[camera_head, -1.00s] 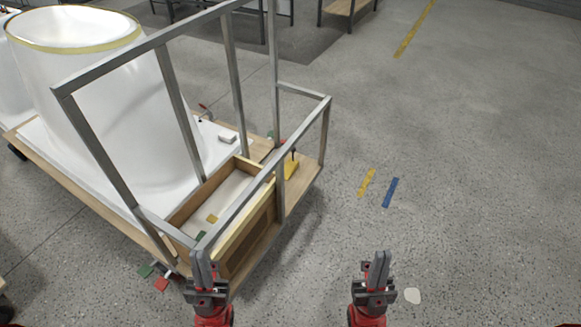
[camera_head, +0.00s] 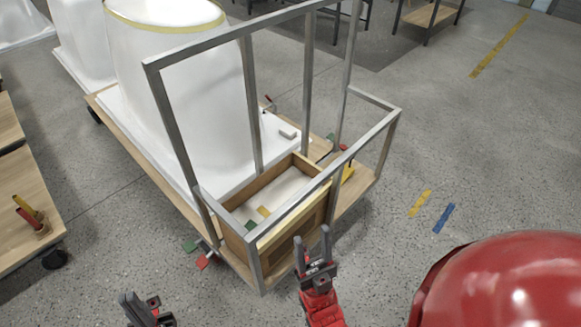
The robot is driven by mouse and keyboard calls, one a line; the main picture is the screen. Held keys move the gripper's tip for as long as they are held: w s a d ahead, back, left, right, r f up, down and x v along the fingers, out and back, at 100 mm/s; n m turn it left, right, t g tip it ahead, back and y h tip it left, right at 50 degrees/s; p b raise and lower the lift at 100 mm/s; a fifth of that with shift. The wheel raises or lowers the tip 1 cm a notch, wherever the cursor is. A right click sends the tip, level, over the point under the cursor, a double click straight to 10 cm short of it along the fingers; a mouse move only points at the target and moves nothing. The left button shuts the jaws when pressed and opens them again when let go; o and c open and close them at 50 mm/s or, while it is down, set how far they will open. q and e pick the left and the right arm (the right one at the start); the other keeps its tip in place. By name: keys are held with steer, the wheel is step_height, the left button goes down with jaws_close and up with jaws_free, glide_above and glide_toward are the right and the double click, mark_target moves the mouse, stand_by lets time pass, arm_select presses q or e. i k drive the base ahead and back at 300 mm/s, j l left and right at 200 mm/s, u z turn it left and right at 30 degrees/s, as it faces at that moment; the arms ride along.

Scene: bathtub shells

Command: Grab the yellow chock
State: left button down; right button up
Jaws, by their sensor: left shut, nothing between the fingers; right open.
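A yellow wedge-like piece (camera_head: 348,172), which looks like the chock, sits on the right end of the wooden cart. A metal rail and post partly hide it. A smaller yellow piece (camera_head: 264,211) lies inside the wooden box on the cart. My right gripper (camera_head: 312,240) is open and empty, in front of the box's near side and below the yellow wedge in the picture. My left gripper (camera_head: 136,302) is shut and empty at the bottom edge, left of the right one and away from the cart.
A grey metal frame (camera_head: 290,213) rises around the wooden box (camera_head: 245,190). Another wooden cart (camera_head: 30,215) stands left.

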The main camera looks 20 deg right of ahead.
mark_target(349, 171)
steer(key=i+l+u, duration=0.1)
steer(key=l+u, duration=0.3)
steer(key=l, duration=0.15)
steer(key=l+u, duration=0.4)
steer(key=k+l+u, duration=0.1)
steer(key=l+u, duration=0.3)
steer(key=l, duration=0.25)
steer(key=k+l+u, duration=0.15)
steer(key=l+u, duration=0.2)
steer(key=l, duration=0.2)
